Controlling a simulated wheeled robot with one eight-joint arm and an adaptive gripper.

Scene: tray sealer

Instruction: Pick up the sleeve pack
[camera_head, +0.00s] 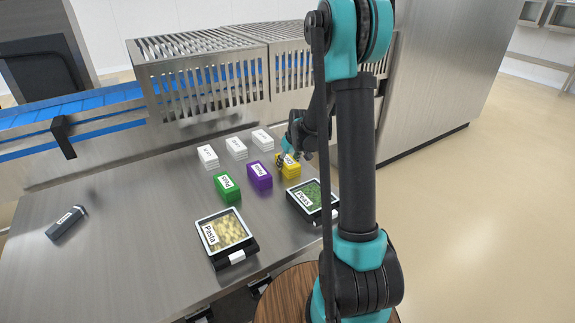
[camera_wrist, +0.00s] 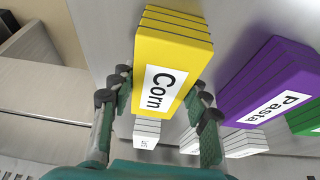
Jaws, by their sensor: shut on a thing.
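The yellow sleeve pack labelled "Corn" (camera_wrist: 172,60) is a layered block between my fingers in the wrist view. In the head view the yellow pack (camera_head: 291,171) is at the right end of the row of coloured packs, partly hidden by my gripper (camera_head: 286,156). My gripper (camera_wrist: 158,90) is shut on the yellow pack, with a finger on each side. The purple pack labelled "Pasta" (camera_head: 260,175) stands just left of it, and also shows in the wrist view (camera_wrist: 265,85). The green pack (camera_head: 227,188) is farther left. I cannot tell whether the yellow pack is clear of the table.
Several white stacks (camera_head: 237,149) stand behind the coloured packs. Two dark trays of food, one labelled "Pasta" (camera_head: 247,246) and one green-filled (camera_head: 327,213), lie in front.

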